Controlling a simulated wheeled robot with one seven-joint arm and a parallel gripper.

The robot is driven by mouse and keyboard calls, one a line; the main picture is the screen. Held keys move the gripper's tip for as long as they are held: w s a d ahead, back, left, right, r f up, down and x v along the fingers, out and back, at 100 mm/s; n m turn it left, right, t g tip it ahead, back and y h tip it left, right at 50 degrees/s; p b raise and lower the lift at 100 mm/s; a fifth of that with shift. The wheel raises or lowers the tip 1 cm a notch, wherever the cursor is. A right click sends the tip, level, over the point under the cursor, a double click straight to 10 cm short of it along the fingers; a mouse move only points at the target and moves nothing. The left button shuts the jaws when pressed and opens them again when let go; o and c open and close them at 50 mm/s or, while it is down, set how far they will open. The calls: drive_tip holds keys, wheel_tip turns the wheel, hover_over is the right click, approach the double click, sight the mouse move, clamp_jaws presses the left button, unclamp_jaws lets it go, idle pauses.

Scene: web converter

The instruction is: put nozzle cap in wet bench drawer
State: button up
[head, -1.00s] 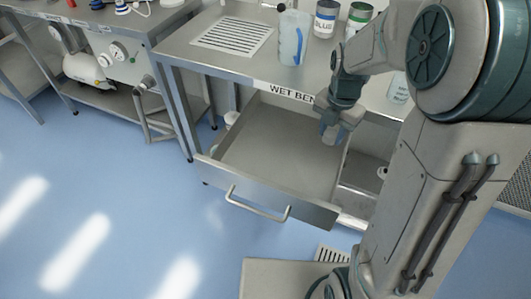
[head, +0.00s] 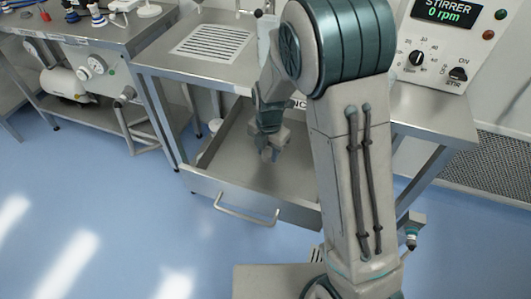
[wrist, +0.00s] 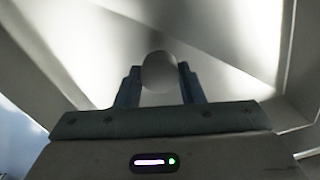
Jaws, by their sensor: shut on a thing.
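The nozzle cap (wrist: 159,72) shows in the wrist view as a small pale round piece between the two fingers of my gripper (wrist: 160,88). The gripper is shut on it. In the head view my gripper (head: 268,153) points down inside the outline of the open wet bench drawer (head: 225,188); the cap cannot be made out there. The drawer is pulled out, with a bar handle (head: 246,216) on its front. Its visible floor looks bare. My arm hides the drawer's right side and most of the bench label.
The wet bench top (head: 160,55) has a slotted drain plate (head: 210,42). A stirrer panel (head: 440,40) stands at the right. A second steel bench (head: 75,40) with gauges is at the left. Blue floor (head: 110,220) is clear in front.

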drive_tip(key=shift+f, duration=0.6)
drive_tip(key=shift+f, duration=0.2)
drive_tip(key=o, duration=1.2)
